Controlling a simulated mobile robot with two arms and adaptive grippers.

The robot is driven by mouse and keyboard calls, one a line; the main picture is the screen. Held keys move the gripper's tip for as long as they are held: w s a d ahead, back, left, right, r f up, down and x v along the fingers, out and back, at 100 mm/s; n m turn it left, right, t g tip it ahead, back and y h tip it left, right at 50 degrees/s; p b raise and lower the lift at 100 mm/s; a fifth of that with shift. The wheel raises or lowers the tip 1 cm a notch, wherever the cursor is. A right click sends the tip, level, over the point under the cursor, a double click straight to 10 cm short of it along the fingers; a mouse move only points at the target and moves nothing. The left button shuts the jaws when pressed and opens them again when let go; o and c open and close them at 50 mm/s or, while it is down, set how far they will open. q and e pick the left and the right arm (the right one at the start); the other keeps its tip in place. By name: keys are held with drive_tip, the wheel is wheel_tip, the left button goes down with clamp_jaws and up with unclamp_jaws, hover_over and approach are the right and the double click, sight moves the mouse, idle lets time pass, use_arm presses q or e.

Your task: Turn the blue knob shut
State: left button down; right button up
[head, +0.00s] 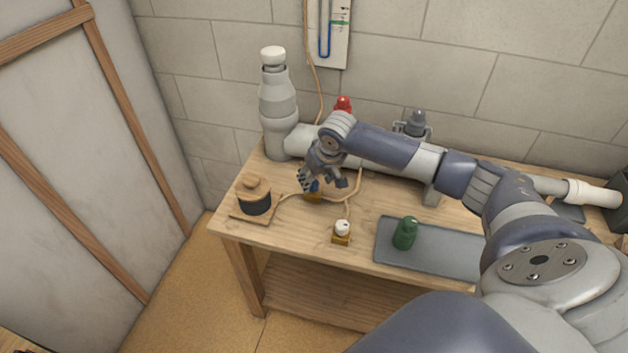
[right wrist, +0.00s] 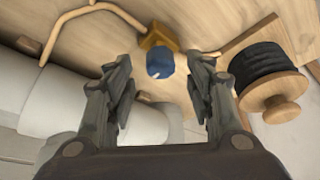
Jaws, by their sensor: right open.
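The blue knob (right wrist: 160,65) sits on a brass-coloured valve body (right wrist: 157,37) on the wooden bench, with a small pale mark on its edge. In the right wrist view it appears between the tips of my right gripper (right wrist: 159,72), with clear gaps on both sides. In the head view my right gripper (head: 323,184) is over the bench and largely hides the knob. The gripper is open and holds nothing. My left gripper is not in view.
A black spool (head: 256,203) on a wooden stand is close left of the gripper. A white-topped brass valve (head: 342,231) and a green bottle-shaped piece (head: 405,233) on a grey mat (head: 455,255) are nearer. Grey pipework (head: 277,105) runs behind; a red knob (head: 344,104) tops it.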

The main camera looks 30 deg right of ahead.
sight(313, 185)
drive_tip(key=shift+x, duration=1.4)
